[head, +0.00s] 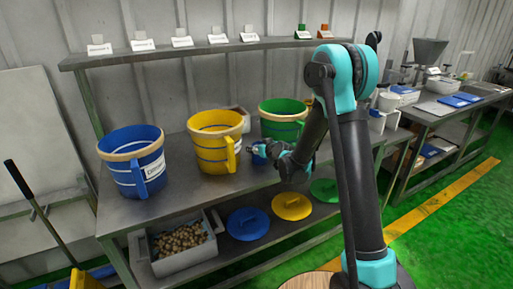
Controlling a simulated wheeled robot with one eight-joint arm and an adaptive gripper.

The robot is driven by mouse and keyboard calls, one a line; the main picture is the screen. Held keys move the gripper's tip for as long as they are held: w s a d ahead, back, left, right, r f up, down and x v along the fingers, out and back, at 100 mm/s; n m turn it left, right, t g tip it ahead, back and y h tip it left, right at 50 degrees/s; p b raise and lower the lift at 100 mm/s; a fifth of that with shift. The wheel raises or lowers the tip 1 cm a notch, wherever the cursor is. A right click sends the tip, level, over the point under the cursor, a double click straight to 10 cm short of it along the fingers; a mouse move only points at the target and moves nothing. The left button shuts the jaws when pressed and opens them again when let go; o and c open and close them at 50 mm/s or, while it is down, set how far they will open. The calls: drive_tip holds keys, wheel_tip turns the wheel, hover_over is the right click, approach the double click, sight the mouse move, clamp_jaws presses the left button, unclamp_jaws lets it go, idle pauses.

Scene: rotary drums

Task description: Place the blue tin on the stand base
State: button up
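A large blue bucket-shaped tin (132,178) with a tan rim, a side handle and a white label stands upright at the left of the metal bench. A small blue item (259,160) shows right by my gripper (251,149), which is low over the bench, between the yellow and green buckets. I cannot tell whether this item is a tin, or whether my gripper touches it. The fingers are too small to read as open or shut. My gripper is well to the right of the large blue tin. I cannot make out a stand base with certainty.
Yellow (214,151) and green (283,115) buckets stand on the bench (190,183). Below are blue (248,224), yellow (291,206) and green lids and a grey crate (187,262) of brown lumps. A shelf (205,50) with small cards runs above. My arm hides part of the right side.

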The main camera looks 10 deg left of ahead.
drive_tip(key=o, duration=0.5)
